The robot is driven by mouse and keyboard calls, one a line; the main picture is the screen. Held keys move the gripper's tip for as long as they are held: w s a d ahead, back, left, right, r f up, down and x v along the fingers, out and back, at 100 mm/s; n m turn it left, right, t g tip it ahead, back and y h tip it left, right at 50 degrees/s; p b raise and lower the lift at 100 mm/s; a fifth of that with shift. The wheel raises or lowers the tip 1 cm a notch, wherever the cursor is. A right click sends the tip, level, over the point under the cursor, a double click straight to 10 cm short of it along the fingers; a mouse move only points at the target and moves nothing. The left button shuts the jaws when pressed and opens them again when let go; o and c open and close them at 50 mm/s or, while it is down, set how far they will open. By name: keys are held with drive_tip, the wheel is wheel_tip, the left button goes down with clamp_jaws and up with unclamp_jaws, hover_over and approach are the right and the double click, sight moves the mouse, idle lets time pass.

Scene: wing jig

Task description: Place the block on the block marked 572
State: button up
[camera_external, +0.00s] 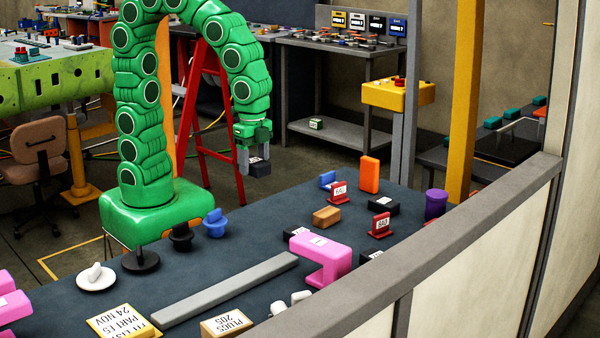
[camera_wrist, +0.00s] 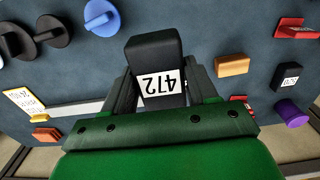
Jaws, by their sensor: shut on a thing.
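My gripper (camera_external: 256,150) is shut on a black block (camera_external: 260,168) and holds it in the air above the far edge of the table. In the wrist view the held block (camera_wrist: 155,55) sits between the fingers of my gripper (camera_wrist: 162,88), its white label upside down and appearing to read 472. Other black blocks with white labels lie on the table: one at the right (camera_external: 383,205), one behind the pink bracket (camera_external: 296,232), one near the wall (camera_external: 371,256). Another shows in the wrist view (camera_wrist: 287,76). Their numbers are too small to read surely, so I cannot tell which is 572.
A pink bracket (camera_external: 320,258), a tan block (camera_external: 326,216), an orange block (camera_external: 370,174), red label stands (camera_external: 380,226) and a purple cylinder (camera_external: 436,204) stand around the labelled blocks. A long grey bar (camera_external: 225,289) lies in front. A low wall (camera_external: 440,245) borders the right side.

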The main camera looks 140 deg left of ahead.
drive_tip(key=shift+w+d, duration=0.2)
drive_tip(key=shift+w, duration=0.15)
drive_tip(key=shift+w+f, duration=0.15)
drive_tip(key=shift+w, duration=0.2)
drive_tip(key=w+a+f, duration=0.1)
drive_tip(key=w+f, duration=0.1)
drive_tip(key=w, duration=0.1)
drive_tip(key=w+a+f, duration=0.1)
drive_tip(key=w+f, duration=0.2)
drive_tip(key=w, duration=0.1)
drive_tip(key=w+a+f, duration=0.1)
drive_tip(key=w+f, duration=0.2)
drive_tip(key=w, duration=0.1)
drive_tip(key=shift+w+a, duration=0.1)
drive_tip(key=shift+w+a+f, duration=0.15)
drive_tip(key=shift+w+f, duration=0.4)
drive_tip(key=shift+f, duration=0.1)
drive_tip(key=shift+w+f, duration=0.1)
drive_tip(key=shift+f, duration=1.5)
drive_tip(key=shift+f, duration=0.15)
drive_tip(key=o, duration=1.5)
